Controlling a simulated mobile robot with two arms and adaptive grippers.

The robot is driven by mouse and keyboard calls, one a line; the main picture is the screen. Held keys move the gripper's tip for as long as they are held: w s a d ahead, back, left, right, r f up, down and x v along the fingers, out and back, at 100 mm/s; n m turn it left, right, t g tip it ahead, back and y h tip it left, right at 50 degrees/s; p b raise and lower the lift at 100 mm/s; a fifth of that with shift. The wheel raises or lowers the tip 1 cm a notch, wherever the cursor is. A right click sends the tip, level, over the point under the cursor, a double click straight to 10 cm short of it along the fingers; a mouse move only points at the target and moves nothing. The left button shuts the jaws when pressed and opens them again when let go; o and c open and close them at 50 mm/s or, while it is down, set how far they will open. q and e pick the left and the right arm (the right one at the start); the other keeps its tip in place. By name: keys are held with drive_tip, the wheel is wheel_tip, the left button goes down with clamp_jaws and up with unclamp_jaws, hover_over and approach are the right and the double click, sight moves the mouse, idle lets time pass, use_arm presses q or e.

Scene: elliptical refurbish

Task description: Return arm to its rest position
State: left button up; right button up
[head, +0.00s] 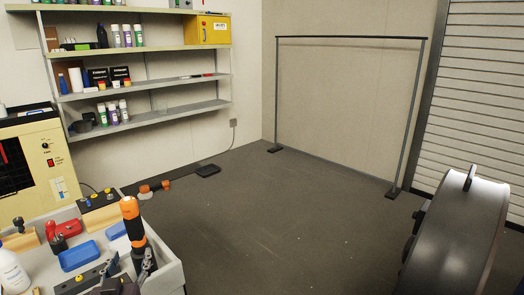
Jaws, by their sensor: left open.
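My left gripper (144,268) is at the bottom left of the head view, over the right part of a grey work tray (171,272). Its dark fingers are open, and the frame's bottom edge cuts off its lower part. An orange and black tool-like cylinder (131,212) stands tilted right by the fingers. I cannot tell whether they touch it. My right gripper is not in view.
The tray holds a blue bin (79,256), a red item (67,229) and a white bottle (11,270). Shelves (160,113) line the wall. A large dark round machine (452,240) stands at right, a metal frame (350,38) behind. The middle floor is clear.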

use_arm(q)
drive_tip(key=s+d+f+m+g+h, duration=0.25)
drive_tip(key=s+d+f+g, duration=0.45)
drive_tip(key=s+f, duration=0.5)
drive_tip(key=s+d+f+m+g+h, duration=0.1)
drive_tip(key=s+d+f+g, duration=0.3)
drive_tip(key=s, duration=0.5)
drive_tip(key=s+d+f+m+g+h, duration=0.1)
drive_tip(key=s+d+f+m+h, duration=0.1)
drive_tip(key=s+d+f, duration=0.5)
drive_tip(key=s+a+f+g, duration=0.1)
drive_tip(key=s+f, duration=0.1)
drive_tip(key=f, duration=1.1)
drive_tip(key=s+f+g, duration=0.1)
drive_tip(key=s+f, duration=0.1)
drive_tip(key=f, duration=1)
drive_tip(key=s+a+f, duration=0.3)
drive_tip(key=s+f, duration=1.2)
drive_tip(key=s, duration=0.1)
drive_tip(key=shift+s+f+g, duration=0.15)
drive_tip(key=shift+f+g, duration=0.15)
drive_tip(key=shift+g, duration=0.1)
